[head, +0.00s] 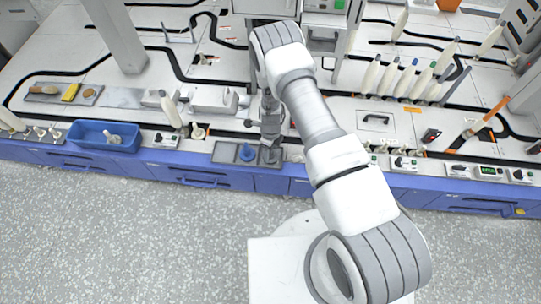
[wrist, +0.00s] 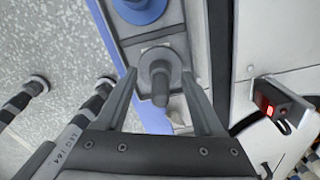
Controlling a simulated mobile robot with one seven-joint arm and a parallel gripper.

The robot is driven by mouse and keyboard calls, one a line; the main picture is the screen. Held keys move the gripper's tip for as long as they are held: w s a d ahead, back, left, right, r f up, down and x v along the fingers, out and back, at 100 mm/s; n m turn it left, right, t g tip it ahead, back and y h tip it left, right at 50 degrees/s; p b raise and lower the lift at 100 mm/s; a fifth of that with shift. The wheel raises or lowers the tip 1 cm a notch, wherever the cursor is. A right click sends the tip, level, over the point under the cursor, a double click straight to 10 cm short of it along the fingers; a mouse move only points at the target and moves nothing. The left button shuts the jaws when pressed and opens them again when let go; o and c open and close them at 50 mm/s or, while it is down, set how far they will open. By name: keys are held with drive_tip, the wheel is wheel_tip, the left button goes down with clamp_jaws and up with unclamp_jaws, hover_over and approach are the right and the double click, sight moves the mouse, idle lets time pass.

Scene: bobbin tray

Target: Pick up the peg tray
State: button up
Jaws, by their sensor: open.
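The peg tray (head: 226,152) is a shallow grey tray at the front edge of the bench in the head view, and it also shows in the wrist view (wrist: 148,35). A grey peg (wrist: 160,74) with a round flange stands in another compartment. My gripper (head: 270,146) is above the tray's right part. In the wrist view my open gripper (wrist: 159,78) has one finger on each side of the grey peg. Whether they touch anything is unclear.
A blue bin (head: 92,134) stands to the left on the bench. A small box with a red light (wrist: 276,107) lies right of the gripper in the wrist view. Open floor lies in front of the bench.

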clamp_jaws()
drive_tip(key=shift+r, duration=0.1)
idle(0.3)
